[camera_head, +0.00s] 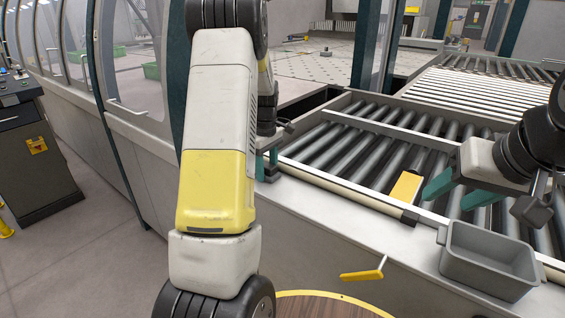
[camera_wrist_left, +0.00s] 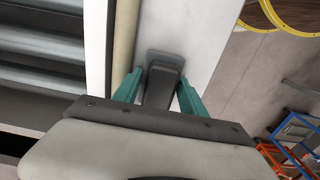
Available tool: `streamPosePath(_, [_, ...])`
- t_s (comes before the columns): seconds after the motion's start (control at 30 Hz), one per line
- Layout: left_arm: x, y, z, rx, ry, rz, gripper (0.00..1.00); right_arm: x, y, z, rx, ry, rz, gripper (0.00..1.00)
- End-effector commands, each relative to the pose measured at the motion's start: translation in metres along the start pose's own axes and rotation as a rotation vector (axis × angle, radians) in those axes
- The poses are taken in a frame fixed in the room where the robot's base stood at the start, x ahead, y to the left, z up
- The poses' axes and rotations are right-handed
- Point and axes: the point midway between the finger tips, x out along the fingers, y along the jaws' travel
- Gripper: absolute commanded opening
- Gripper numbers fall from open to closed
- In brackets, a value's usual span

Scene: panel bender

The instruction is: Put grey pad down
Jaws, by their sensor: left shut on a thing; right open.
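The grey pad (camera_wrist_left: 165,78) is between the teal fingers of my left gripper (camera_wrist_left: 158,90) in the left wrist view. It has a dark upper part and a lighter grey flat base over the pale ledge. I cannot tell whether the base touches the ledge. In the head view my left gripper (camera_head: 267,165) is partly hidden behind my own arm, at the ledge beside the rollers. My right gripper (camera_head: 457,193) is open and empty above the rollers, right of a yellow block (camera_head: 405,187).
A grey bin (camera_head: 490,262) stands on the pale ledge (camera_head: 330,215) at the right. The roller conveyor (camera_head: 345,150) runs behind the ledge. The ledge between my left gripper and the yellow block looks clear.

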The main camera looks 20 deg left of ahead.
Motion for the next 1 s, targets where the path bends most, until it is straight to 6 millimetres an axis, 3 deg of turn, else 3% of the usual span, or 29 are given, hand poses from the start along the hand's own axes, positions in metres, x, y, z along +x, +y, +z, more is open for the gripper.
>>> streamPosePath(0.33, [0.013, -0.001, 0.001, 0.000, -0.002, -0.004, 0.05, 0.000, 0.000, 0.000, 0.000, 0.000, 0.000, 0.52])
streamPosePath(0.37, [0.014, -0.002, 0.001, 0.000, -0.002, -0.005, 0.53, 0.000, 0.000, 0.000, 0.000, 0.000, 0.000, 0.52])
streamPosePath(0.47, [0.014, -0.002, 0.001, -0.001, -0.003, -0.006, 0.71, 0.000, 0.000, 0.000, 0.000, 0.000, 0.000, 0.52])
streamPosePath(0.83, [0.012, -0.004, -0.001, -0.003, -0.001, -0.010, 0.71, 0.000, 0.000, 0.000, 0.000, 0.000, 0.000, 0.52])
streamPosePath(1.0, [-0.007, -0.004, -0.002, -0.003, 0.000, -0.008, 0.71, 0.000, 0.000, 0.000, 0.000, 0.000, 0.000, 0.52])
